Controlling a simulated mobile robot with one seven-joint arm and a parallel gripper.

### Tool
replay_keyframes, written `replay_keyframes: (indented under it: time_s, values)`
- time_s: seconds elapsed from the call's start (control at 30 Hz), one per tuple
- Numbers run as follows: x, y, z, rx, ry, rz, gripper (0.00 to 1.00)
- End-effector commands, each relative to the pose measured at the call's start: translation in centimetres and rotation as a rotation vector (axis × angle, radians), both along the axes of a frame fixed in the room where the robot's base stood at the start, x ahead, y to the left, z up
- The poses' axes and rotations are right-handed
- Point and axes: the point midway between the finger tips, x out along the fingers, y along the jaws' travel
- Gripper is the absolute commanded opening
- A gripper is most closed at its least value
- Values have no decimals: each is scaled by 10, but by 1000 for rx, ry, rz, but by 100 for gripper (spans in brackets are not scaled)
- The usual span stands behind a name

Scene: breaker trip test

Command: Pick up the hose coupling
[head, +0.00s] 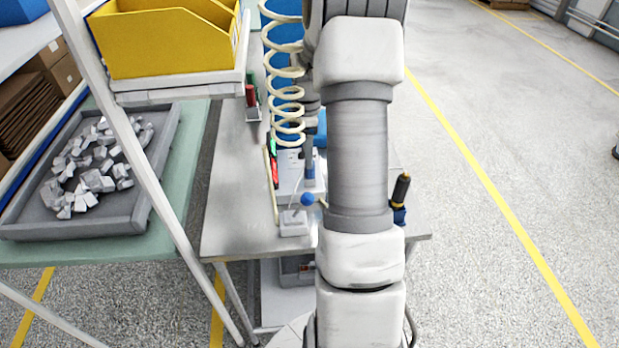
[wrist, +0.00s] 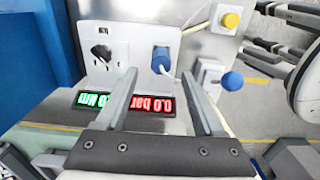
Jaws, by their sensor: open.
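A blue fitting with a pale hose or cable (wrist: 163,60), which looks like the hose coupling, sits at a pale panel in the wrist view. A blue piece at the same panel shows in the head view (head: 310,174); its details are too small to tell. My gripper (wrist: 160,74) is open, with its fingertips on either side of the blue fitting in the wrist picture. Nothing is visibly held between the fingers. I cannot tell the height gap or whether they touch it. In the head view my arm hides most of the gripper.
Red (wrist: 152,106) and green displays (wrist: 90,99) lie below. A yellow button (wrist: 231,20) and blue-knobbed lever (wrist: 232,81) stand right. A coiled hose (head: 287,100) hangs over the grey bench (head: 232,200).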

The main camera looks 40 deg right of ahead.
Motion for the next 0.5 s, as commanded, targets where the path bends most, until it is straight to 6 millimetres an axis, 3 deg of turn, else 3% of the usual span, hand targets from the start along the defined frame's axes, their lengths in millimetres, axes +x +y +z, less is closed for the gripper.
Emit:
replay_keyframes:
  time_s: [0.3, 0.5]
  values:
    - [-5, -4, -42, 2, 3, 0, 70]
    - [-4, -4, -52, 1, 1, 0, 70]
